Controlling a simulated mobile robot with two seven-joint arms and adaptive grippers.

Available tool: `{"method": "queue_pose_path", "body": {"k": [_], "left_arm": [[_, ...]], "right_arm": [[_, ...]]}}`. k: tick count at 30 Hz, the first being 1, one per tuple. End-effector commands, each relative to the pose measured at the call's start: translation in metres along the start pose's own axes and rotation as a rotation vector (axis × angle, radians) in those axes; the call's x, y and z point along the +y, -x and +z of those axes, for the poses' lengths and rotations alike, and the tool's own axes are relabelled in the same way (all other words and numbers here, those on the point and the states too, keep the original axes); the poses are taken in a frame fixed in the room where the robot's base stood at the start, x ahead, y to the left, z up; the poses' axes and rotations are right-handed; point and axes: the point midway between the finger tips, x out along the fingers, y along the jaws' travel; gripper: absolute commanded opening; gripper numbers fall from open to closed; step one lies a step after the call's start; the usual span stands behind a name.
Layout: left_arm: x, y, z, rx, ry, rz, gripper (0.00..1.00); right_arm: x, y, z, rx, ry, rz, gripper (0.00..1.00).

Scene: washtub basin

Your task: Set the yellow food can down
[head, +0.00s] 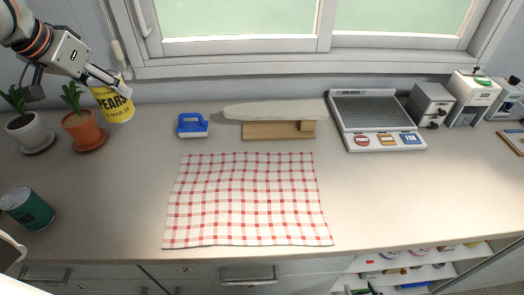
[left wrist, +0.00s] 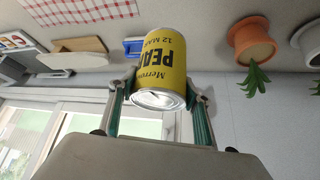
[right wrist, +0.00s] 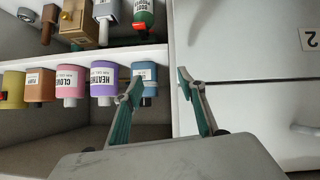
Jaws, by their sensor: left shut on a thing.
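The yellow food can (head: 114,103) is labelled PEARS and hangs in the air at the upper left of the head view, slightly tilted. My left gripper (head: 103,83) is shut on it. The left wrist view shows the can (left wrist: 165,62) between the two fingers of my left gripper (left wrist: 160,84), with its metal end facing the camera. In the right wrist view my right gripper (right wrist: 158,85) is open and empty, in front of a drawer front and shelves below the counter.
Two potted plants, one in a terracotta pot (head: 85,132) and one in a grey pot (head: 30,134), stand left of the can. A green can (head: 27,208), blue brush (head: 192,125), ironing board (head: 277,112) and scale (head: 375,121) are on the counter. The checkered cloth (head: 246,200) lies flat and bare.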

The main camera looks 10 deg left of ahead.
Motion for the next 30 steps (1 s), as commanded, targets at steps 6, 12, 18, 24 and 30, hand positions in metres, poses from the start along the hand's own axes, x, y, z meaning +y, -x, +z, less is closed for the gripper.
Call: {"method": "queue_pose_path", "body": {"k": [6, 12, 18, 24, 30], "left_arm": [[-0.002, 0.004, -0.002, 0.003, -0.002, 0.000, 0.13], [-0.001, -0.011, 0.008, -0.001, -0.001, 0.002, 0.13], [-0.001, -0.048, 0.032, -0.002, -0.002, 0.003, 0.13], [0.000, -0.082, 0.053, -0.003, -0.001, 0.005, 0.13], [0.001, -0.117, 0.075, -0.001, -0.001, 0.007, 0.13]], "right_arm": [[-0.001, 0.000, 0.000, 0.000, -0.002, 0.000, 0.40], [-0.008, -0.006, 0.003, 0.007, -0.011, -0.006, 0.40], [-0.022, -0.016, -0.006, 0.059, -0.011, -0.029, 0.40], [-0.026, -0.026, 0.003, 0.069, -0.006, -0.035, 0.40], [-0.027, -0.036, 0.026, 0.050, -0.002, -0.035, 0.40]]}}
